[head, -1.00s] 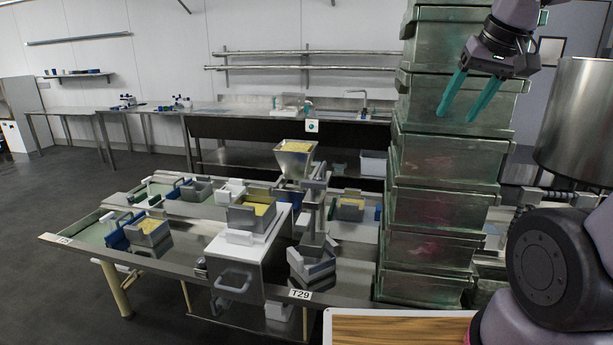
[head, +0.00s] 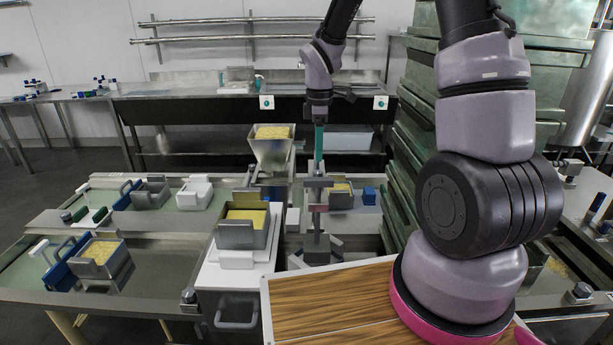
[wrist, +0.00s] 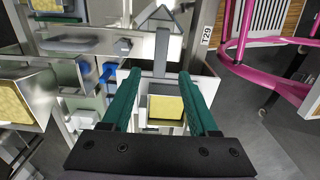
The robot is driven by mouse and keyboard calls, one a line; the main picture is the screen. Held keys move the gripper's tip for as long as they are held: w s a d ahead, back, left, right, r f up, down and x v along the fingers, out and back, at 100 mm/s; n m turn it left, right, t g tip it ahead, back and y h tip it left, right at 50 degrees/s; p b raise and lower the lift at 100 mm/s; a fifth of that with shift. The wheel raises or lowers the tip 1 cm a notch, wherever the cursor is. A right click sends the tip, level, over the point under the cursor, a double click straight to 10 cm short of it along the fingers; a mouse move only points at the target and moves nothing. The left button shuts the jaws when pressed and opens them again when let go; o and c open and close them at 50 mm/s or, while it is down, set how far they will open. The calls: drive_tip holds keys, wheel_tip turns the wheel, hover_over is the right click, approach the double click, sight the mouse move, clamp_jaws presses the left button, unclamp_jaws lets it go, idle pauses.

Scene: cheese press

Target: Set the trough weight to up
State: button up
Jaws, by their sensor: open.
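The grey metal piece that I take for the trough weight (head: 318,254) sits low at the foot of an upright bar, beside the white-topped stand in the head view. A short crosspiece (head: 318,183) is near the bar's top. My gripper (head: 319,163) points down just above this crosspiece with teal fingers. In the wrist view my gripper (wrist: 160,74) is open, its fingers apart. A grey bar (wrist: 161,62) shows between the fingertips; I cannot tell whether they touch it. A yellow-filled box (wrist: 165,107) shows below. My arm hides part of the right side.
A funnel hopper (head: 271,148) with yellow contents stands just left of my gripper. A yellow-filled mould (head: 245,228) sits on the white stand. Stacked green crates (head: 398,150) rise close on the right. A wood-topped board (head: 325,300) is in front.

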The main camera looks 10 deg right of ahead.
sight(318, 178)
wheel_tip(318, 178, down, 10)
drive_tip(key=shift+f, duration=0.1)
idle(0.4)
clamp_jaws()
idle(1.3)
